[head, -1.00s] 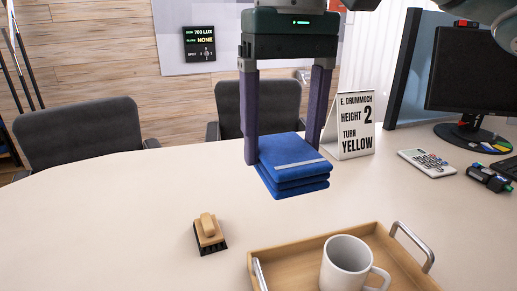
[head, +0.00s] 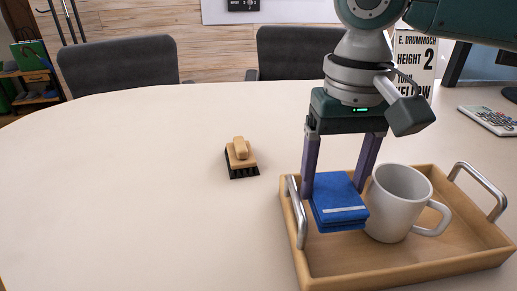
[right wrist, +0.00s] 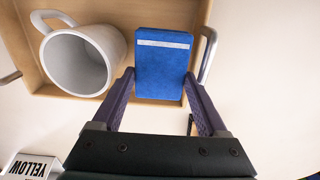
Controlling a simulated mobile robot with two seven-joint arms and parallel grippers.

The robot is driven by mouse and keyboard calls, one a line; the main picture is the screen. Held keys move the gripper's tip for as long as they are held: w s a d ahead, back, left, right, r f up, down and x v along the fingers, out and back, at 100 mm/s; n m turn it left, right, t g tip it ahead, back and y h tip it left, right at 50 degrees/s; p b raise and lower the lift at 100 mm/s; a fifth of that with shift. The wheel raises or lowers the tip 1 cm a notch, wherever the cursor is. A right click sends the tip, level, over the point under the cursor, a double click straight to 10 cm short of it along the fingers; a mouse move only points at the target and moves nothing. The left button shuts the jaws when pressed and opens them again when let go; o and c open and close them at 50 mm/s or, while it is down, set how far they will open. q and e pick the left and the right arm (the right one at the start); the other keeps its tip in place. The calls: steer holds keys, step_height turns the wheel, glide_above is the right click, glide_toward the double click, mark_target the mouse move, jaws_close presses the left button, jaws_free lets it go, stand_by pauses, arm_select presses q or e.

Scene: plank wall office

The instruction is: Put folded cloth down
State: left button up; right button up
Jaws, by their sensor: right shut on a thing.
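The folded blue cloth (head: 339,212) with a pale stripe is at the left end of the wooden tray (head: 400,267), left of the white mug (head: 387,210). My right gripper (head: 333,195) is shut on it from above, a finger at each side. In the right wrist view the cloth (right wrist: 163,70) lies level between the fingers of my right gripper (right wrist: 160,84), with the mug (right wrist: 78,62) close beside it. I cannot tell whether the cloth touches the tray floor. My left gripper is not in view.
The tray's metal handles (head: 482,190) rise at both ends, the left one close beside the cloth. A wooden brush (head: 240,158) lies on the table left of the tray. The table's left part is clear.

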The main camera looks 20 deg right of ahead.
mark_target(326, 206)
steer(key=shift+a+f, duration=0.2)
steer(key=shift+f, duration=0.55)
step_height(326, 206, down, 4)
steer(key=shift+d+r+b, duration=0.15)
steer(key=shift+r+b, duration=0.05)
steer(key=shift+b, duration=0.6)
steer(key=o, duration=1.1)
steer(key=shift+c, duration=0.2)
